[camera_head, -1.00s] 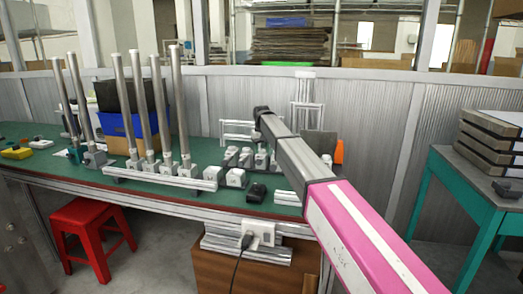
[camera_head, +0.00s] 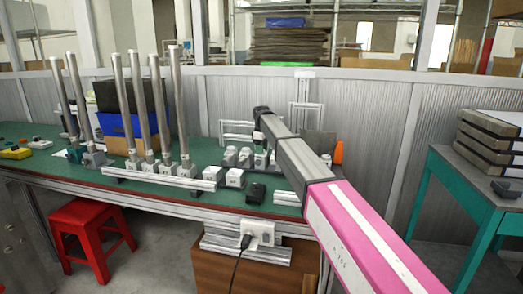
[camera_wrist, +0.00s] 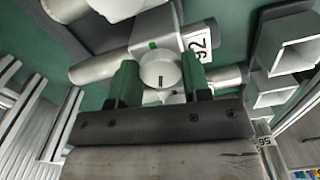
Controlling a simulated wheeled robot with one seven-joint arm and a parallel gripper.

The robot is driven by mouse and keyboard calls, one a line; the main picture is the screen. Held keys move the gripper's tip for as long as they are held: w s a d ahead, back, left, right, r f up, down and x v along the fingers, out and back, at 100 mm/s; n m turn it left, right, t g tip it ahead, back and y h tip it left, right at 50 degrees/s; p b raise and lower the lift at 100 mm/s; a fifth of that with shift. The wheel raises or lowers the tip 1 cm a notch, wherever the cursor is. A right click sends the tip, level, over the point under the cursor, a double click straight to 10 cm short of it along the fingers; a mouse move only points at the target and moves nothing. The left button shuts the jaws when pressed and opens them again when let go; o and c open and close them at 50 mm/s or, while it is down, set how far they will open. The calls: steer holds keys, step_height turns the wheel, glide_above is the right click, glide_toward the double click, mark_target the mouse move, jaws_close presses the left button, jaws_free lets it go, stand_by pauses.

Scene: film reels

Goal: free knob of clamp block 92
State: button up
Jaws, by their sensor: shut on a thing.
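Clamp block 92 (camera_wrist: 185,38) is a white block with a "92" label, in the upper middle of the wrist view. A metal rod passes through it. Its round white knob (camera_wrist: 160,72) has a dark line on its face and points toward the camera. My gripper (camera_wrist: 160,80) has its green fingers on either side of the knob and is shut on it. In the head view my arm reaches over the row of small clamp blocks (camera_head: 245,160) on the green bench, and hides part of them and most of the gripper.
A second label, "95" (camera_wrist: 264,141), shows at the right of the wrist view. Open square metal profiles (camera_wrist: 286,45) lie to the right. On the bench, upright rods (camera_head: 140,100) stand at left, and a black block (camera_head: 256,193) lies near the front edge.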

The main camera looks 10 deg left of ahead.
steer(key=shift+w+n, duration=0.1)
steer(key=shift+n, duration=1.8)
steer(key=o, duration=0.9)
steer(key=shift+r, duration=0.1)
step_height(320, 180, up, 11)
steer(key=shift+f, duration=0.15)
